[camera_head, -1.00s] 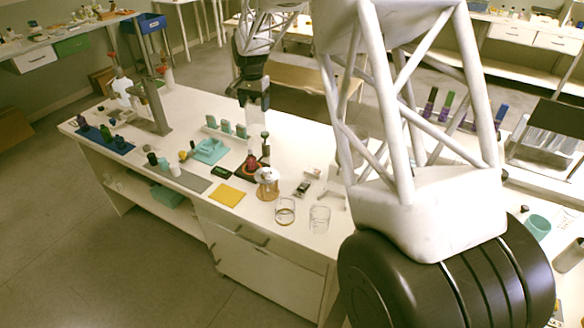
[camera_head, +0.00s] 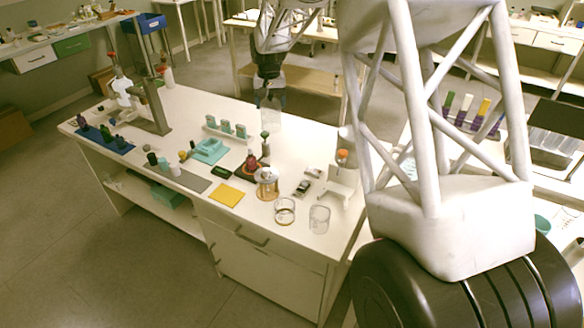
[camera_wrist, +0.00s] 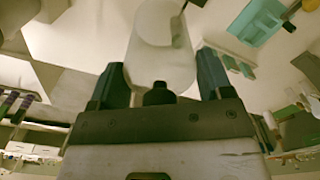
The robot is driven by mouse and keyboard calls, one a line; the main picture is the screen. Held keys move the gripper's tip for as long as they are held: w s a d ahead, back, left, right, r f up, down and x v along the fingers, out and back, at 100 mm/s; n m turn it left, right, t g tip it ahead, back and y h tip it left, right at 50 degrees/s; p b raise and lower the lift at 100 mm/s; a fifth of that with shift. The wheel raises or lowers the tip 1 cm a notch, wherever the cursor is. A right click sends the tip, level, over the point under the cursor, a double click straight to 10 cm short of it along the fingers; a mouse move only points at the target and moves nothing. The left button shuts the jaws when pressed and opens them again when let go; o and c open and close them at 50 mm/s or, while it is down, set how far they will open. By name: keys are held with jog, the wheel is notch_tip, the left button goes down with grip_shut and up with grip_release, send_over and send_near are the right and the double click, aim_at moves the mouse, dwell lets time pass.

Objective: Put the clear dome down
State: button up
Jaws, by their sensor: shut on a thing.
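The clear dome (camera_head: 272,108) is a see-through, upright cylinder-like cover. My gripper (camera_head: 269,88) is shut on it and holds it over the back part of the white bench (camera_head: 310,143). In the wrist view the dome (camera_wrist: 160,45) sits between the two dark fingers of my gripper (camera_wrist: 161,80). Its far end points away from the wrist. I cannot tell whether its lower rim touches the bench. A green-topped bottle (camera_head: 265,146) stands just in front of and below the dome.
A dark red bottle (camera_head: 251,161) stands near the green-topped one. A glass vessel on an amber base (camera_head: 266,187), two clear glasses (camera_head: 285,211) and a yellow sheet (camera_head: 226,194) are nearer the front edge. A teal tray (camera_head: 208,152) is left. Bare bench lies right of the dome.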

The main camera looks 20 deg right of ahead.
jog(key=s+d+f+m, duration=0.2)
jog(key=s+f+m, duration=0.1)
jog(key=s+f, duration=0.4)
jog(key=s+d+f+m, duration=0.3)
jog(key=s+f, duration=0.3)
jog(key=s, duration=0.3)
jog(key=shift+s+d+f+m, duration=0.25)
jog(key=shift+f+m, duration=0.05)
jog(key=shift+f, duration=0.05)
jog(key=w+d+f, duration=0.1)
jog(key=w, duration=1.5)
jog(key=shift+d+f, duration=0.25)
jog(key=shift+d, duration=0.05)
jog(key=shift+f, duration=0.1)
jog(key=shift+f, duration=1.65)
jog(key=shift+f, duration=0.1)
